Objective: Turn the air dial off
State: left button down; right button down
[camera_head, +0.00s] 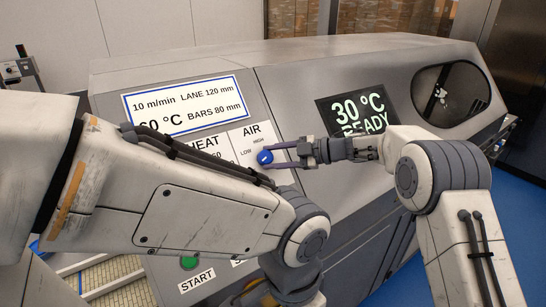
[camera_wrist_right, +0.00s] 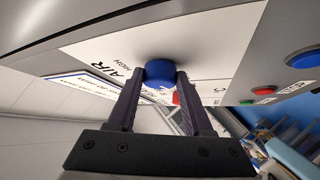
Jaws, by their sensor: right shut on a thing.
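The blue air dial (camera_head: 265,157) sits on the white AIR label panel (camera_head: 246,139) on the sloped face of the grey machine. My right gripper (camera_head: 270,155) reaches in from the right with its two fingers on either side of the dial. In the right wrist view, the fingertips of my right gripper (camera_wrist_right: 159,78) close on the sides of the blue dial (camera_wrist_right: 159,70). The dial's pointer and exact setting cannot be made out. LOW and HIGH are printed near it. My left arm crosses the front of the panel, and its fingers are not visible.
A display (camera_head: 359,110) reads 30 °C READY. A sign (camera_head: 187,105) gives lane and bar sizes. A green START button (camera_head: 189,263) is below my left arm, which covers part of the HEAT area. Blue (camera_wrist_right: 303,58) and red (camera_wrist_right: 264,90) buttons show in the right wrist view.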

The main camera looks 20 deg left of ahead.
jog(key=shift+c, duration=1.5)
grip_release()
jog(key=shift+d+b, duration=0.3)
jog(key=shift+d, duration=0.05)
jog(key=b+v, duration=0.4)
jog(key=v, duration=0.5)
jog(key=shift+d+r, duration=0.25)
jog(key=shift+d, duration=0.1)
jog(key=shift+a+r, duration=0.1)
